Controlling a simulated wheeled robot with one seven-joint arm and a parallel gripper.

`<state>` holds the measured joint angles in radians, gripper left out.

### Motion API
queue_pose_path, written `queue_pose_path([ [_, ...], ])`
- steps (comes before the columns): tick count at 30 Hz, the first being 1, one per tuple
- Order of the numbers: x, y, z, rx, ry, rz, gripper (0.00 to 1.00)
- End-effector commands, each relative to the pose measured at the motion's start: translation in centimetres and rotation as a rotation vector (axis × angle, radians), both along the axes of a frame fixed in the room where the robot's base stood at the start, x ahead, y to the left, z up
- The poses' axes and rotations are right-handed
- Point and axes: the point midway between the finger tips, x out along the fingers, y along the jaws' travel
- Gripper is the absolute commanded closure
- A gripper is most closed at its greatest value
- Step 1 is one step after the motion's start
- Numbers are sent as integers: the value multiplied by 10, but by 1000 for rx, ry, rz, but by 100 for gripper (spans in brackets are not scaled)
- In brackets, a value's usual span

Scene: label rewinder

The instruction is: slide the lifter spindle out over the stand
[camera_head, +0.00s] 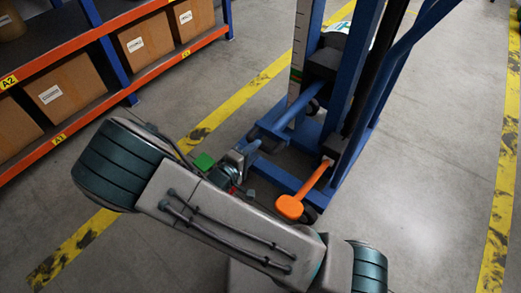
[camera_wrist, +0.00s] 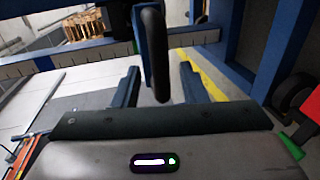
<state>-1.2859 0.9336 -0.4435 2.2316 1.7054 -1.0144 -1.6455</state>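The blue lifter (camera_head: 365,75) stands upright in the head view, with a dark carriage block (camera_head: 322,63) on its mast. A blue bar (camera_head: 292,116) slants out from the carriage towards my arm; it may be the spindle, but I cannot tell for sure. My gripper (camera_wrist: 160,88) shows in the wrist view with its two fingers apart. A black rounded upright bar (camera_wrist: 154,50) stands between the fingers, with gaps on both sides. In the head view my arm largely hides the gripper. I cannot make out the stand.
An orange paddle-shaped lever (camera_head: 290,207) sticks out from the lifter base. A small green piece (camera_head: 204,161) shows beside my arm. A shelf with orange beams (camera_head: 115,22) and cardboard boxes (camera_head: 145,42) is at left. Grey floor is clear at right.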

Motion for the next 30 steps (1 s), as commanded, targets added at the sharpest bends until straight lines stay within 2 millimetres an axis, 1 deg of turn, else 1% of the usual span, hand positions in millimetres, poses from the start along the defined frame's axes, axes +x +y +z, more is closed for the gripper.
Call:
queue_pose_path([
  [1,7,-6,-6,-2,-1,-2,61],
  [7,25,-20,-9,0,0,0,61],
  [12,30,-24,-8,1,-1,0,61],
  [18,30,-24,-8,0,0,0,61],
  [19,30,-24,-8,0,0,0,64],
  [20,30,-24,-8,0,0,0,72],
  [21,30,-24,-8,0,0,0,83],
  [23,30,-24,-8,0,0,0,100],
  [30,32,-24,-7,0,0,4,100],
])
